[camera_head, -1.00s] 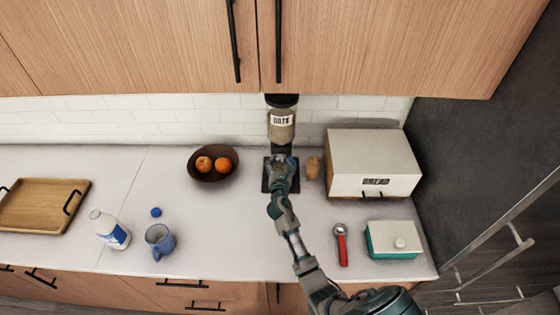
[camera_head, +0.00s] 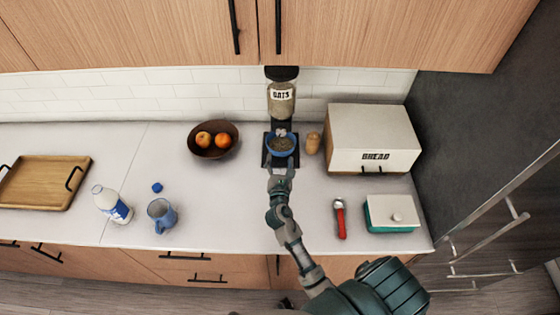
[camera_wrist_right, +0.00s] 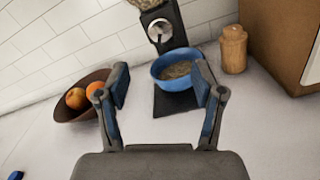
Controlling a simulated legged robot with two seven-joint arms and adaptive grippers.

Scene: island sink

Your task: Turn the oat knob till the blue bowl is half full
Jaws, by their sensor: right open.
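The oat dispenser (camera_head: 282,97) stands against the tiled wall, with oats in its clear container. Its silver knob (camera_wrist_right: 159,30) shows in the right wrist view, above the bowl. The blue bowl (camera_head: 282,150) sits on the dispenser's black base under the outlet. It also shows in the right wrist view (camera_wrist_right: 172,84) with oats (camera_wrist_right: 178,70) inside, below the rim. My right gripper (camera_head: 280,172) is in front of the bowl. In the right wrist view its fingers (camera_wrist_right: 160,85) are spread apart with nothing between them, and the bowl lies beyond. My left gripper is out of view.
A brown fruit bowl (camera_head: 213,153) stands left of the dispenser. A wooden shaker (camera_head: 313,144) and the bread box (camera_head: 372,140) stand to the right. A blue mug (camera_head: 162,216), a milk bottle (camera_head: 111,204) and a red-handled tool (camera_head: 340,218) are nearer the front.

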